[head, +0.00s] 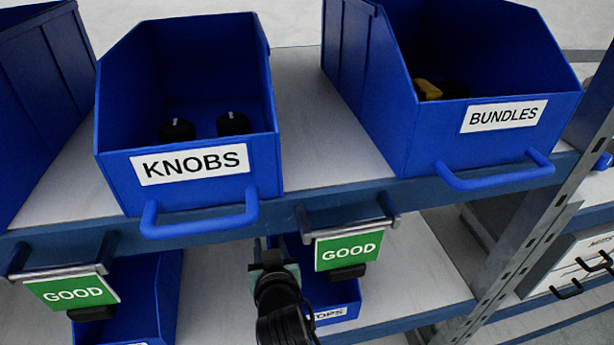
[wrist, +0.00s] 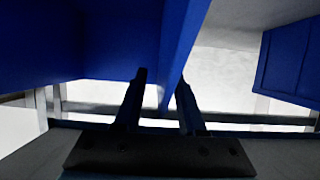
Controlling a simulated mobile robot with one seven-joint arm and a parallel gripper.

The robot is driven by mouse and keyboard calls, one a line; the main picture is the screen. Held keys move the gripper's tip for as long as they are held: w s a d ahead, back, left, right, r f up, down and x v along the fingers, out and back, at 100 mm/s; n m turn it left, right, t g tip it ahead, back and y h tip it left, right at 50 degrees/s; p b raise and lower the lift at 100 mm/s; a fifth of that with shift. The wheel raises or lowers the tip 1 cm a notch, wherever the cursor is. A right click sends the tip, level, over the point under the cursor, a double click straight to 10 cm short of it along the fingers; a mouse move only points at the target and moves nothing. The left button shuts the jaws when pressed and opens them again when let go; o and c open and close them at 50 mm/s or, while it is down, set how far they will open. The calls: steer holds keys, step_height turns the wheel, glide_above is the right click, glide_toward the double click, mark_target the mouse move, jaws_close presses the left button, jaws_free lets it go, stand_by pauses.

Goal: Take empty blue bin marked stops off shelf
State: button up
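The blue bin whose white label shows only "TOPS" (head: 331,314) stands on the lower shelf. My arm and a green GOOD sign hide much of it, and I cannot see whether it is empty. My gripper (head: 268,252) is at the left of this bin, under the upper shelf's front edge. In the wrist view the two dark fingers (wrist: 160,90) stand apart, with a blue bin wall (wrist: 182,45) running down between them. A gap shows beside the left finger; whether the right finger touches the wall is unclear.
The KNOBS bin (head: 190,185) and BUNDLES bin (head: 490,130) stand on the upper shelf (head: 335,165). The GOOD sign (head: 348,250) hangs close to my gripper. Another blue bin (head: 155,290) stands lower left. A metal post (head: 525,240) stands at right; the lower shelf (head: 425,275) between is clear.

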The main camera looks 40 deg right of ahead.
jaws_close()
stand_by(1.3)
